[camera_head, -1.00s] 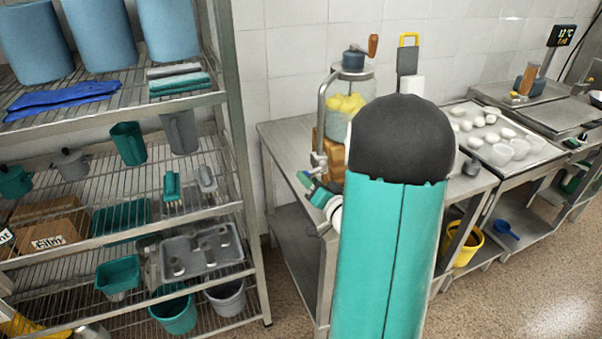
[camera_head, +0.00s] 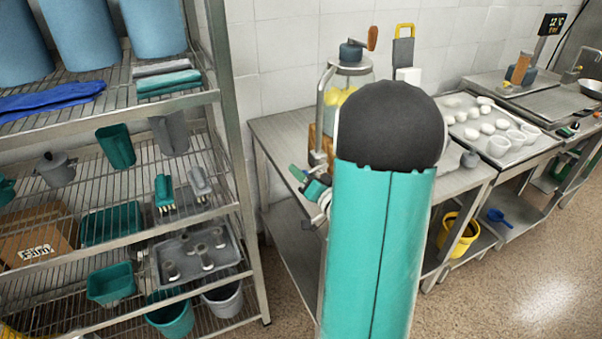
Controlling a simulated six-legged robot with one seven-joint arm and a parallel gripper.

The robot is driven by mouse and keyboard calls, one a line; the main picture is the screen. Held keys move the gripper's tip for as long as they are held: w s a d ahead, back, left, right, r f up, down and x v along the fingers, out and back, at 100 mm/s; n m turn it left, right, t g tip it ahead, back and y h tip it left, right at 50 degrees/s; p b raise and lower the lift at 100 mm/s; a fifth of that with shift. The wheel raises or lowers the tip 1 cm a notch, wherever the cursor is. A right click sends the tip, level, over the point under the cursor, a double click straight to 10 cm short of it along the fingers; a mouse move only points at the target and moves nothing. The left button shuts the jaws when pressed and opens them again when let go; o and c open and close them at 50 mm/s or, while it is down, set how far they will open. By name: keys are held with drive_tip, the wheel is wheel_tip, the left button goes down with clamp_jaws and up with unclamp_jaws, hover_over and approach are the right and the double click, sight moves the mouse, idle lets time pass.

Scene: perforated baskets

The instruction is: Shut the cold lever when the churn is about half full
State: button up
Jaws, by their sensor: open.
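The churn (camera_head: 352,74) is a clear jar with a dark lid and a brown crank handle, on the metal table by the wall. Yellow lumps show inside; its lower part is hidden behind my arm, so I cannot tell the fill level. A curved metal pipe (camera_head: 321,105) rises at its left side. I cannot make out a cold lever. My gripper (camera_head: 302,182), small and teal, shows left of my arm, over the table's left part near the pipe's foot. Its jaws are open, and nothing is seen between them.
A wire shelf rack (camera_head: 232,150) with tubs, jugs and brushes stands at left. A tray of white pieces (camera_head: 495,148) lies on the counter at right. A yellow bucket (camera_head: 460,232) and blue scoop (camera_head: 497,216) are below. Floor at lower right is clear.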

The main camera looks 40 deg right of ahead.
drive_tip(key=shift+s, duration=0.1)
clamp_jaws()
